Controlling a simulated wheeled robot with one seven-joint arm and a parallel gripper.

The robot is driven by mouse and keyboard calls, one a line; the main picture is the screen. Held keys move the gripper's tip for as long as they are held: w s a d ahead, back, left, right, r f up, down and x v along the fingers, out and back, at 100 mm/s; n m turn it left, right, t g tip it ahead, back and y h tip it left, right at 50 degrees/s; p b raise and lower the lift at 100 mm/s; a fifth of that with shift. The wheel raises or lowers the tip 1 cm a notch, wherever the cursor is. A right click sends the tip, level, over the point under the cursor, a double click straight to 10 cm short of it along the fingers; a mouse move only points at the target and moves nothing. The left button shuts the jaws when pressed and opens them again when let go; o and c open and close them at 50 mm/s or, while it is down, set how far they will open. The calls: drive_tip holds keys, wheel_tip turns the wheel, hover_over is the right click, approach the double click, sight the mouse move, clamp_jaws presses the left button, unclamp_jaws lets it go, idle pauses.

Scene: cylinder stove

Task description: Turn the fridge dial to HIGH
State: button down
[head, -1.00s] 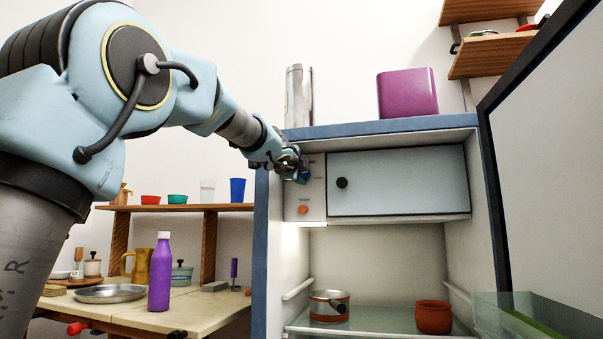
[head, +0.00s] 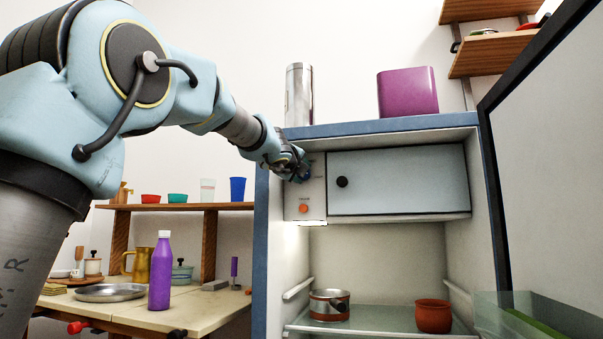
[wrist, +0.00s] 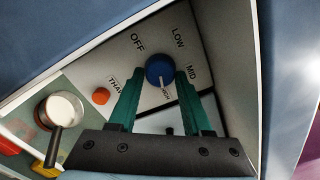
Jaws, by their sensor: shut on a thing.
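The blue fridge dial (wrist: 159,68) is on the pale control panel (wrist: 112,75). Labels OFF, LOW, MID and HIGH are spaced around it in the wrist view. A pale mark at the dial's lower edge points toward the HIGH label, partly between the fingers. My gripper (wrist: 160,76) has its green fingers on either side of the dial, shut on it. In the head view my gripper (head: 301,172) is at the panel in the upper left of the open fridge, covering most of the dial.
An orange THAW button (head: 303,208) is below the dial. The closed freezer door (head: 398,182) with a black knob is just to the right. The fridge door (head: 560,150) stands open at the far right. A pot (head: 328,305) and a red-brown bowl (head: 433,316) sit on the shelf below.

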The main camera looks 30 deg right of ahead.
drive_tip(key=shift+c, duration=1.8)
unclamp_jaws()
drive_tip(key=b+v, duration=0.2)
drive_tip(key=v, duration=0.8)
drive_tip(key=shift+s+a, duration=0.25)
drive_tip(key=shift+s, duration=0.05)
